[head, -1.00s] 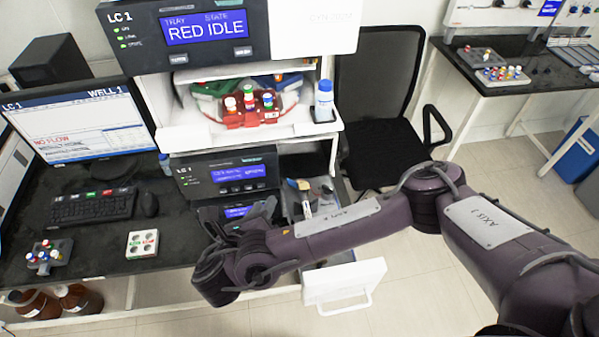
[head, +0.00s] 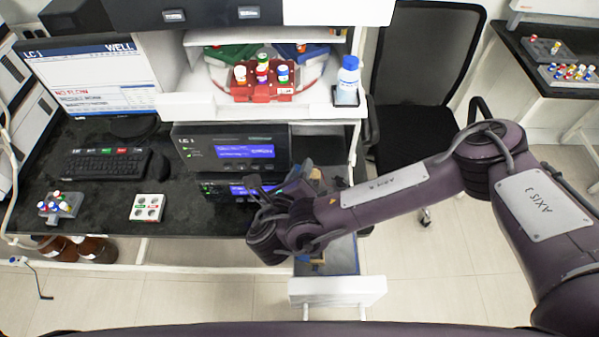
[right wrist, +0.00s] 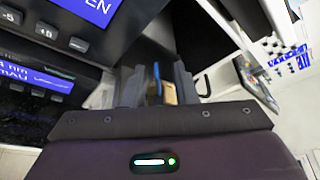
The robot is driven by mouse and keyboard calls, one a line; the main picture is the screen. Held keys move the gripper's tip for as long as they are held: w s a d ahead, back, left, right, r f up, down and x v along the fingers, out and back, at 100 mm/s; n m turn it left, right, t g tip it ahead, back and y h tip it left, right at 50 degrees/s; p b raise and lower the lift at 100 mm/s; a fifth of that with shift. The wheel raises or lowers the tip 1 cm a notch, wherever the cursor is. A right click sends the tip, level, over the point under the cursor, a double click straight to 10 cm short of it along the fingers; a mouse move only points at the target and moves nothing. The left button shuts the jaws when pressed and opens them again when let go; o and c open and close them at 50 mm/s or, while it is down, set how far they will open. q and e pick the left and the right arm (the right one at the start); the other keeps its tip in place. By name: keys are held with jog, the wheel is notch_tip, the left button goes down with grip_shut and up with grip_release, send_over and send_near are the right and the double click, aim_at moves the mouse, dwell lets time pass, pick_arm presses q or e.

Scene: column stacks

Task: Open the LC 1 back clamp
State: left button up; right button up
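The LC 1 stack stands in the middle of the head view, with a black LC 1 module (head: 230,150) and a lit blue display. A drawer with a white front (head: 338,290) stands pulled out at its lower right. My right gripper (head: 281,189) is over the drawer's left side, by the lower display. In the right wrist view its two dark fingers (right wrist: 157,78) are apart, with a narrow blue strip and a tan piece (right wrist: 168,93) showing between and beyond them. I cannot make out the back clamp; the arm and fingers hide much of the drawer. My left gripper is not in view.
A red vial rack (head: 262,92) and a blue-capped bottle (head: 347,82) sit on the shelf above. A keyboard (head: 98,164) and a white four-hole block (head: 148,207) lie on the black bench. A black chair (head: 425,100) stands to the right.

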jog(key=shift+s+a+r, duration=0.15)
jog(key=shift+s+a, duration=0.15)
jog(key=shift+a, duration=0.15)
jog(key=shift+c, duration=0.8)
jog(key=shift+w+d, duration=0.15)
jog(key=shift+d, duration=0.1)
grip_shut()
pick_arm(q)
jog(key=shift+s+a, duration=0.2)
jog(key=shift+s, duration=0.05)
pick_arm(e)
jog(key=shift+a, duration=0.1)
